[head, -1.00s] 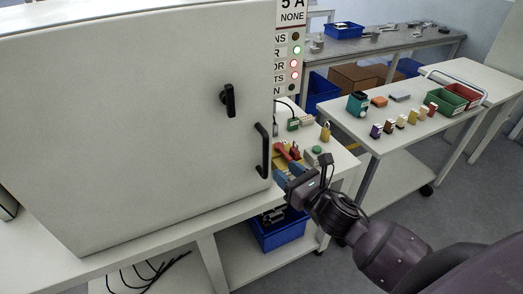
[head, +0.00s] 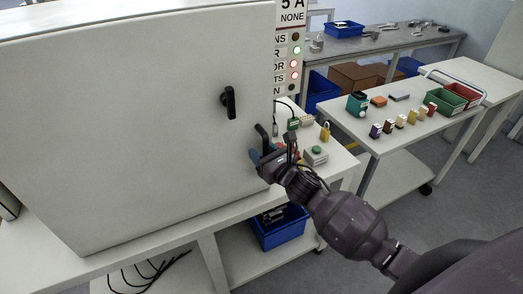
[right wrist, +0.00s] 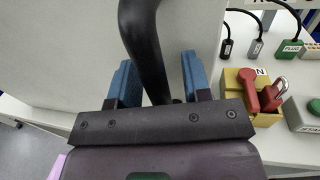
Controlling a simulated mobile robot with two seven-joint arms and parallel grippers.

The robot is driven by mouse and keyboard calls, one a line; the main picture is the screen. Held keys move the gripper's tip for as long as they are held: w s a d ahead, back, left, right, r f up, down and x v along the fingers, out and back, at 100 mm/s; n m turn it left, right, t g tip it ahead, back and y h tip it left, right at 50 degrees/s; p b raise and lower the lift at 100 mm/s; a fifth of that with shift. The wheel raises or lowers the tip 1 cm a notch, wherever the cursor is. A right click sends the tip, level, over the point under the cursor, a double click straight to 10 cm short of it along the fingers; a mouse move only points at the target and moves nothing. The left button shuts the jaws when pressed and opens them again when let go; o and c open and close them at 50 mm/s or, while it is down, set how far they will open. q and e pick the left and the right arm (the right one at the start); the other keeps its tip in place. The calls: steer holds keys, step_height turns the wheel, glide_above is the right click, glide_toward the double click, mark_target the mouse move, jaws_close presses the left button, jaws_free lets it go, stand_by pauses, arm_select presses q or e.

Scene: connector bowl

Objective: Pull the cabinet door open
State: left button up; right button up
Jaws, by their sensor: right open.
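The cabinet door (head: 120,110) is a large pale panel and looks shut. A black latch knob (head: 229,102) stands upright on it. The black bar handle (head: 263,134) is near the door's right edge; its lower part is hidden behind my right gripper (head: 263,157). In the right wrist view, the handle (right wrist: 146,45) runs between the two blue fingers of my right gripper (right wrist: 158,70). The fingers are open, one on each side of the bar, with a visible gap. My left gripper is out of view.
A blue bin (head: 278,228) sits on the shelf below. A side table (head: 380,140) holds small parts and bins.

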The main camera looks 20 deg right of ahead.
steer(key=shift+w, duration=0.15)
jaws_close()
stand_by(0.5)
